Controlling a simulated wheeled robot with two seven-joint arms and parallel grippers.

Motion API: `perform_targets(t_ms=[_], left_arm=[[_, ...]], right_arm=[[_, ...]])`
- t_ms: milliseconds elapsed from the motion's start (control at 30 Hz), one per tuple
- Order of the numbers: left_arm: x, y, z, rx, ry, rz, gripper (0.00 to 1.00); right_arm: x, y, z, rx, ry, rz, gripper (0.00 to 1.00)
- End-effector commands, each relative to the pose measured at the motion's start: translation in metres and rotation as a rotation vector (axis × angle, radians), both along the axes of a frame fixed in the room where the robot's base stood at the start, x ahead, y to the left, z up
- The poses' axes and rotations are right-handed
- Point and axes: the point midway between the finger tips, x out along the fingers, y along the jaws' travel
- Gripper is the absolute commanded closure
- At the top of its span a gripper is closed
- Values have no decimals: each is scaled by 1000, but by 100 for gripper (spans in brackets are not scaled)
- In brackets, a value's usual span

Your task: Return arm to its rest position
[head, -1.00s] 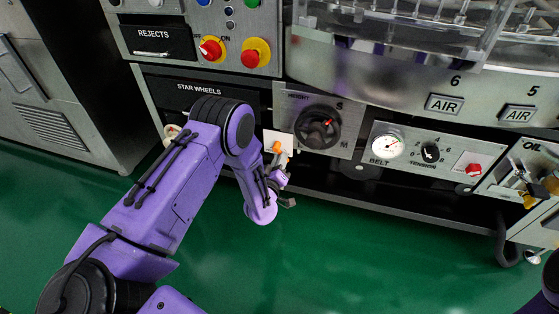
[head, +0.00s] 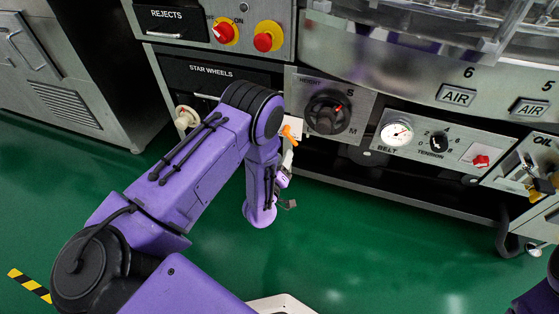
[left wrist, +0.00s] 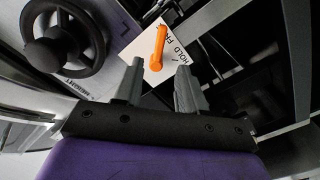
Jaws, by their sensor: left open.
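My left arm (head: 190,165) is purple and reaches forward from the lower left in the head view, bent at a black joint. My left gripper (head: 288,162) is partly hidden behind its own wrist, close to the machine front. In the left wrist view the left gripper (left wrist: 160,75) has its two grey fingers apart with nothing between them. An orange lever (left wrist: 157,42) on a white label lies just beyond the fingertips, apart from them. The lever (head: 290,133) also shows in the head view. My right gripper is not in view; only a bit of purple arm shows at the right edge.
A grey cabinet (head: 75,75) stands left. The green floor (head: 380,240) before the machine is clear.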

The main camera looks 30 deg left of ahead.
Motion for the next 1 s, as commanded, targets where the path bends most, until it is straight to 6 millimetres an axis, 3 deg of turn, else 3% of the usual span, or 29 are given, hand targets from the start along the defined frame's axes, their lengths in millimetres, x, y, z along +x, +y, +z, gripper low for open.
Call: perform_targets(t_ms=[100, 233, 800, 900, 967, 1000], left_arm=[[-22, -6, 1, 0, 3, -3, 60], [-35, -8, 1, 0, 1, -1, 60], [-36, -10, -3, 9, 17, -10, 60], [-48, -14, -27, 74, 168, -39, 60], [-76, -14, -55, 130, 357, -53, 60], [-101, -11, -72, 160, 493, -58, 60]], right_arm=[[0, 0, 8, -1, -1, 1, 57], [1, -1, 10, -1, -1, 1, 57], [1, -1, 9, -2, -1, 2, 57], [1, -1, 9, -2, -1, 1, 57], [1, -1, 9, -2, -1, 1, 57], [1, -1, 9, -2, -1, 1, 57]])
